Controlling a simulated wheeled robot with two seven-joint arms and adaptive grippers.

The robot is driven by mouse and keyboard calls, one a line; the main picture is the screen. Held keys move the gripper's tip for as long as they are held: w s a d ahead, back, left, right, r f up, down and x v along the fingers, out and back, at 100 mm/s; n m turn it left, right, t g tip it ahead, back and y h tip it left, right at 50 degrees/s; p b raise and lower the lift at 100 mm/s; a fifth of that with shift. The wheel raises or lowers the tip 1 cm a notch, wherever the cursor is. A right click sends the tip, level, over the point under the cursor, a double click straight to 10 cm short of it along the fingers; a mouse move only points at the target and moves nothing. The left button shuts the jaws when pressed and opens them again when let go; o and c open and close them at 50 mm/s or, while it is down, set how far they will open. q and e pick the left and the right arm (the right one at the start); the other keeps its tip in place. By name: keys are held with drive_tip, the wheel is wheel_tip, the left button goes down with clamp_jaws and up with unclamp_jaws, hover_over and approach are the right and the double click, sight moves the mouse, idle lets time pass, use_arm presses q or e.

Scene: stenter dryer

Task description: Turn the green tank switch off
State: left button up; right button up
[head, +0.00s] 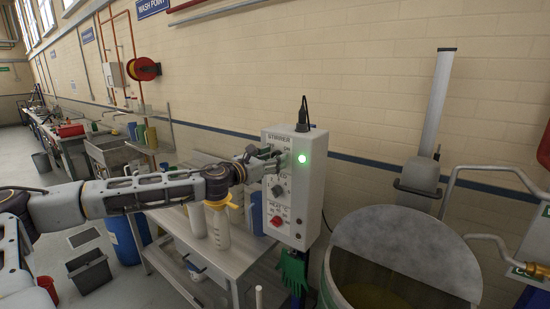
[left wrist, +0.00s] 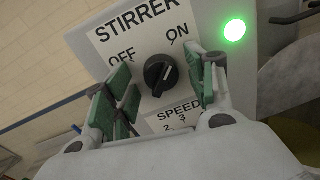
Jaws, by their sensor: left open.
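The grey control box (head: 311,190) labelled STIRRER hangs on the wall side, left of the tank (head: 331,289). Its black rotary switch (left wrist: 160,75) sits between the words OFF and ON in the left wrist view. In the head view the gripper hides the switch. My right gripper is out of view.
Lower on the box are a dark knob (head: 277,190) and a red switch (head: 277,221). A steel bench (head: 215,262) with white bottles (head: 219,226) stands below my left arm. A half lid (head: 400,247) covers part of the tank. Green gloves (head: 294,270) hang under the box.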

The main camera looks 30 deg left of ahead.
use_arm(q)
drive_tip(key=shift+s+d+r, duration=0.1)
drive_tip(key=shift+s, duration=0.05)
drive_tip(key=c, duration=1)
drive_tip(key=shift+c, duration=0.2)
drive_tip(key=shift+b, duration=0.3)
drive_tip(key=n+b, duration=0.3)
drive_tip(key=n, duration=0.3)
drive_tip(key=n+y+b, duration=0.1)
drive_tip(key=n+b, duration=0.3)
drive_tip(key=n, duration=0.2)
drive_tip(key=n+t+b, duration=0.1)
drive_tip(key=n+b, duration=0.3)
drive_tip(key=n, duration=0.3)
drive_tip(key=shift+f, duration=0.25)
